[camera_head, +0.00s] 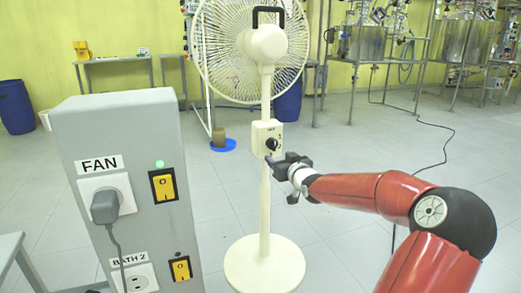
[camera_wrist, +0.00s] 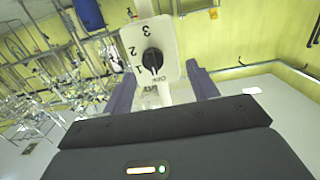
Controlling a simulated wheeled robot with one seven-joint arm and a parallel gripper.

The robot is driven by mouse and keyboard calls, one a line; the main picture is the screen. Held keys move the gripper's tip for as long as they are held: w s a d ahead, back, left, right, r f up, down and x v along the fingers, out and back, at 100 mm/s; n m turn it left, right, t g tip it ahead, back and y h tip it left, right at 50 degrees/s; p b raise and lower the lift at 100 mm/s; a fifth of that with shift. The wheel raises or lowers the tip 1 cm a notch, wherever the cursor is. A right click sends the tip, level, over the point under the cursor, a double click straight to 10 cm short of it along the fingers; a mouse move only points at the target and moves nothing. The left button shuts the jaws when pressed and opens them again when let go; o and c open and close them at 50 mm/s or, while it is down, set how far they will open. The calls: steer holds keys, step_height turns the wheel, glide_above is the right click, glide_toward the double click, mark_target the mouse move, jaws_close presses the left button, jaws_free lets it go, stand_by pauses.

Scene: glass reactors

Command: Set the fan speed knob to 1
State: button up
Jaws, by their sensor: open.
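The fan speed knob (camera_head: 272,144) is a black dial on the cream control box (camera_head: 259,138) of the standing fan (camera_head: 265,44). In the wrist view the knob (camera_wrist: 152,61) sits on a pale plate marked 1, 2, 3 and OFF. A small light mark on its lower edge seems to face the OFF side, but this is hard to read. My gripper (camera_head: 284,163) is just right of and below the knob in the head view. In the wrist view my gripper (camera_wrist: 160,80) is open, fingers either side of the plate's lower part, with the knob ahead and nothing held.
A grey power box (camera_head: 130,190) stands at front left, with a FAN plug (camera_head: 104,206), a yellow switch (camera_head: 164,187) and a lit green lamp (camera_head: 159,163). The fan's round base (camera_head: 264,268) is on the floor. Steel reactor frames (camera_head: 360,45) stand at the back. Floor right of the fan is mostly clear.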

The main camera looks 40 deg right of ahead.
mark_target(275, 146)
steer(key=shift+h, duration=0.4)
steer(key=w+d, duration=0.1)
steer(key=w, duration=0.1)
steer(key=w+d, duration=0.1)
steer(key=w, duration=0.1)
steer(key=w+d+r, duration=0.1)
steer(key=w, duration=0.2)
steer(key=shift+d+b, duration=0.15)
steer(key=shift+b, duration=0.15)
steer(key=c, duration=1)
